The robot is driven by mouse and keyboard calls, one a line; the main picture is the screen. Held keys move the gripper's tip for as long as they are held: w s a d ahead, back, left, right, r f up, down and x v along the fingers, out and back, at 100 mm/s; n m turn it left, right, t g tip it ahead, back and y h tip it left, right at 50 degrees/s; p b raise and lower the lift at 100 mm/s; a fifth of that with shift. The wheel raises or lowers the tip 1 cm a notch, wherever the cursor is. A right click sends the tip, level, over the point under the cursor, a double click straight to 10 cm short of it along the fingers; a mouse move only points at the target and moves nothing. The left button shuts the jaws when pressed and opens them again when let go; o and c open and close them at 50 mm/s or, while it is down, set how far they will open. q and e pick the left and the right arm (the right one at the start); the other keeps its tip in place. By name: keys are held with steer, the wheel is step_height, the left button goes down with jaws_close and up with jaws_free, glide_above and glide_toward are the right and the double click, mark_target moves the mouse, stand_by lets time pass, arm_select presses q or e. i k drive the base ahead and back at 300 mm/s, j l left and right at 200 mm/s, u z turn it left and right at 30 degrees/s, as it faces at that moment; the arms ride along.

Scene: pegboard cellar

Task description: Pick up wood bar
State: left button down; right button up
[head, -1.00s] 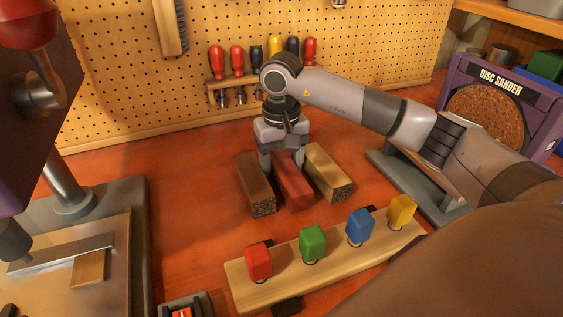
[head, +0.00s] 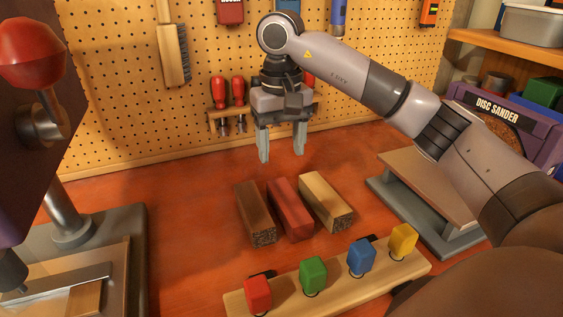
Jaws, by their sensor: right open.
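Three wood bars lie side by side on the red-brown bench: a dark brown bar (head: 254,213) on the left, a reddish bar (head: 289,208) in the middle and a pale bar (head: 325,201) on the right. My right gripper (head: 281,152) hangs above and behind the bars, pointing down. Its two fingers are apart with nothing between them, and it touches none of the bars. My left gripper is not in view.
A wooden strip (head: 336,291) with red, green, blue and yellow blocks lies in front of the bars. The disc sander (head: 497,113) with its table stands at right, a machine with a red knob (head: 32,52) at left. Behind is a pegboard (head: 110,75) with tools.

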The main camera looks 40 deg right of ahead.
mark_target(332, 209)
steer(key=k, duration=1)
